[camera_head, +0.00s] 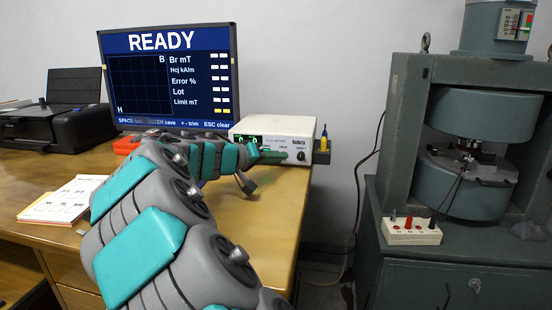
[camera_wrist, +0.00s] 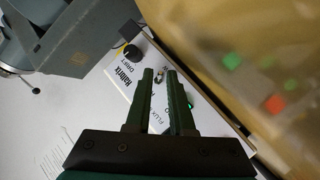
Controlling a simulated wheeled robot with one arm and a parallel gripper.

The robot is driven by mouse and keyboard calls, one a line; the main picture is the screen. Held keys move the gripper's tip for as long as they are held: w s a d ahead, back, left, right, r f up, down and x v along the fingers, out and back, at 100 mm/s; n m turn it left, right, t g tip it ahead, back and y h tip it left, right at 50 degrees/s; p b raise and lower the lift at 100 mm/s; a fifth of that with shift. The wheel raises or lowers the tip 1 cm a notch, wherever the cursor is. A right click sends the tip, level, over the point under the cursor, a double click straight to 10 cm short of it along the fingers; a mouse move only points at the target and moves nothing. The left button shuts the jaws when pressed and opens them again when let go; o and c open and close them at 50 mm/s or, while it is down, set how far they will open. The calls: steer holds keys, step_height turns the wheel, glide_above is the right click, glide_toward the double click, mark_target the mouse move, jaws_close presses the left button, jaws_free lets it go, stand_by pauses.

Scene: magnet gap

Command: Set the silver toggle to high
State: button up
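The white flux meter (camera_head: 285,125) stands at the right end of the desk, its front panel partly hidden by my arm. In the wrist view its panel (camera_wrist: 122,72) shows a black knob, printed labels and a green light. A small silver toggle (camera_wrist: 158,76) shows between the tips of my green fingers. Which way its lever points is too small to tell. My gripper (camera_wrist: 160,73) is at the panel with a narrow gap between its fingers; contact with the toggle cannot be made out. In the head view my gripper (camera_head: 284,155) reaches the meter's front.
A monitor (camera_head: 170,75) reading READY stands behind my arm. Papers (camera_head: 62,200) lie at the desk's left, near a black printer (camera_head: 60,122). A large green-grey magnet machine (camera_head: 470,130) stands right, with a small switch box (camera_head: 410,231) on its ledge.

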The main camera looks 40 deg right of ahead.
steer(key=shift+c, duration=0.4)
jaws_close()
